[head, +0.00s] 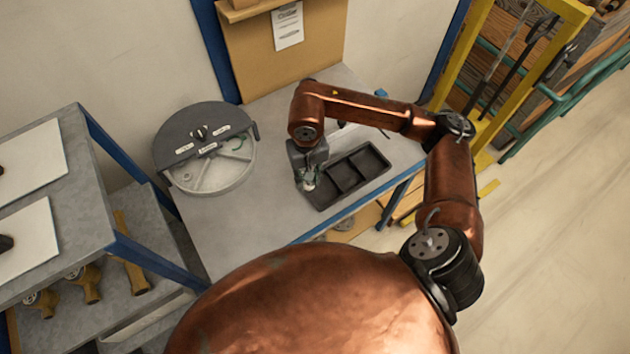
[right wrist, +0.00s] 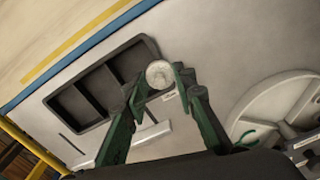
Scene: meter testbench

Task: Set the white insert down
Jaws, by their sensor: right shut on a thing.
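The white insert (right wrist: 160,74) is a small round pale disc, held between the green fingertips of my right gripper (right wrist: 160,80) in the right wrist view. In the head view my right gripper (head: 308,182) points down at the left end of the dark tray (head: 354,191), and the insert there is mostly hidden by the fingers. In the right wrist view the insert overlaps the end of the tray (right wrist: 84,128). I cannot tell whether it touches the tray. My left gripper is not in view.
A round grey tester (head: 212,174) with a dark half cover (head: 190,122) stands left of the tray on the grey bench (head: 262,212). A shelf unit (head: 85,130) with brass fittings (head: 88,284) is at the left. A yellow rack (head: 462,52) stands at the right.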

